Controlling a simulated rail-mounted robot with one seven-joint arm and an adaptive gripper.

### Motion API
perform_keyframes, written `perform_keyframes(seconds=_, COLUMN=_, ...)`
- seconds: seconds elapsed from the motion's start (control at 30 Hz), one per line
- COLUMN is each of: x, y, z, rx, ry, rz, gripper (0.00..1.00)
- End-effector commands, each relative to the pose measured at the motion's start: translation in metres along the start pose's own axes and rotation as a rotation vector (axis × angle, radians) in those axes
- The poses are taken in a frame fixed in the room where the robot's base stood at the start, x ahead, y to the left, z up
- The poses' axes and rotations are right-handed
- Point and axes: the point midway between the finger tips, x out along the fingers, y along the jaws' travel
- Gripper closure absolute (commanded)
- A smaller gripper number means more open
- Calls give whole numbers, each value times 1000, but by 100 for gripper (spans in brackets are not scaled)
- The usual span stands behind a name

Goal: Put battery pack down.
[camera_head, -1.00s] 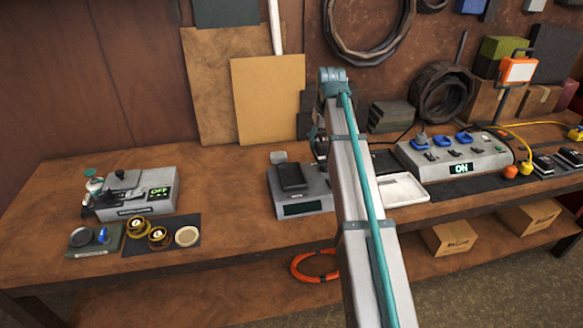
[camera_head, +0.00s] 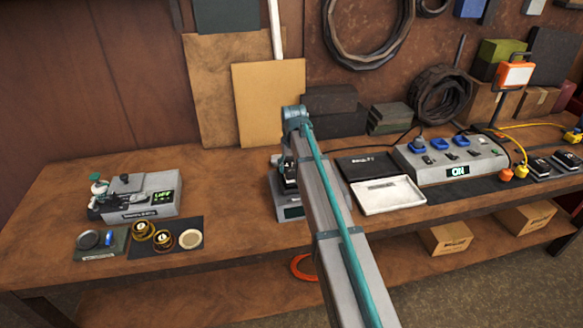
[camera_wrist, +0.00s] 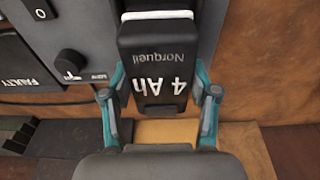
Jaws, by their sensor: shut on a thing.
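The battery pack (camera_wrist: 155,60) is a black block marked "4 Ah Norquell". In the wrist view it sits between the teal fingers of my gripper (camera_wrist: 160,80), which is shut on it. A grey device with a black knob (camera_wrist: 70,64) lies beyond and to the left of the pack. In the head view my arm's end is over the grey device (camera_head: 292,212) at the middle of the bench, and my arm hides much of it. Whether the pack touches the device cannot be told.
A white tray (camera_head: 388,195) and a dark mat (camera_head: 366,164) lie to the right. Further right stands a grey charging station (camera_head: 452,160) with blue plugs and an "ON" display. A grey unit (camera_head: 140,198) and round brass pieces (camera_head: 143,230) lie left. Bare bench separates them from the middle device.

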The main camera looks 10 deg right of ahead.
Motion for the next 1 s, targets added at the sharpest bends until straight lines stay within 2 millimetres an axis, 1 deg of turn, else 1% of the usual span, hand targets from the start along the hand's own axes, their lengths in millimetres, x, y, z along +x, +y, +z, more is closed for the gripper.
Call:
perform_keyframes(seconds=0.07, x=8, y=0, z=2, rx=0, ry=0, rz=0, gripper=97)
perform_keyframes(seconds=0.13, x=11, y=0, z=2, rx=0, ry=1, rz=0, gripper=97)
perform_keyframes(seconds=0.4, x=13, y=0, z=2, rx=-1, ry=2, rz=0, gripper=97)
perform_keyframes(seconds=0.63, x=19, y=0, z=3, rx=-1, ry=1, rz=0, gripper=97)
perform_keyframes(seconds=0.67, x=20, y=0, z=3, rx=-1, ry=1, rz=0, gripper=38)
perform_keyframes(seconds=0.8, x=19, y=0, z=3, rx=-1, ry=1, rz=0, gripper=15)
perform_keyframes(seconds=1.0, x=19, y=0, z=3, rx=-1, ry=1, rz=0, gripper=15)
